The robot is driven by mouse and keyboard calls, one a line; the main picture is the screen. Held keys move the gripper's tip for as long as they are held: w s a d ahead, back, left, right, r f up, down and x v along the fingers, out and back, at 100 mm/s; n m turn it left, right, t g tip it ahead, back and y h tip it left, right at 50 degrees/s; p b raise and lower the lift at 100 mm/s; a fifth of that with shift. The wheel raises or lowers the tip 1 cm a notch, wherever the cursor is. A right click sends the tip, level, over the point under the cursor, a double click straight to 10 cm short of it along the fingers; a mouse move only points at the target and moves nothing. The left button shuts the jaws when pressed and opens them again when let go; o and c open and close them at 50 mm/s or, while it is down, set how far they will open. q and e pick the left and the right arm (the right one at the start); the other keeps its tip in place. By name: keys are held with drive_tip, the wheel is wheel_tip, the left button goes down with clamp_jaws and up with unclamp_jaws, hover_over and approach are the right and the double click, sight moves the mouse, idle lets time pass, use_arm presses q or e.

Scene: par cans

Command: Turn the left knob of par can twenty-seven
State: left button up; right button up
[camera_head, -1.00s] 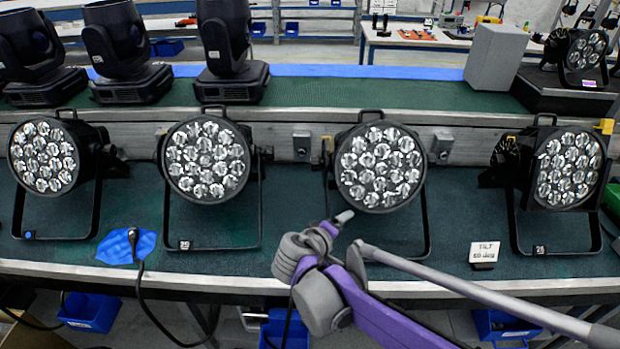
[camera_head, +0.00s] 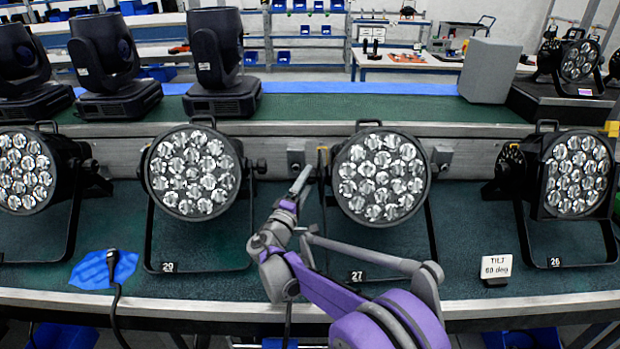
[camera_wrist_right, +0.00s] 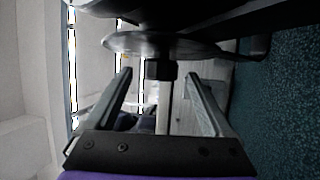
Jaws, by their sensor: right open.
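Par can twenty-seven (camera_head: 380,205) is a round black lamp with several clear lenses, on a black yoke with a "27" tag (camera_head: 357,275). My right gripper (camera_head: 302,178) is at the left side of this lamp, by its yoke pivot. In the right wrist view my right gripper (camera_wrist_right: 158,92) is open, its two fingers apart. A small dark knob (camera_wrist_right: 161,70) shows between and just beyond the fingertips, below a flat round plate (camera_wrist_right: 165,45). No contact is visible. In the head view the left knob is hard to make out beside the gripper. My left gripper is out of view.
Another par can (camera_head: 193,172), tagged 29, stands to the left, and par can 26 (camera_head: 578,175) to the right. A "TILT 60 deg" card (camera_head: 496,267) stands on the bench. A blue cloth (camera_head: 103,269) with a cable plug lies at left.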

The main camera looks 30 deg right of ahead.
sight(310, 176)
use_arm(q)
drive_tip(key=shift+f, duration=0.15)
use_arm(e)
drive_tip(key=shift+x, duration=1.6)
drive_tip(key=shift+s, duration=0.1)
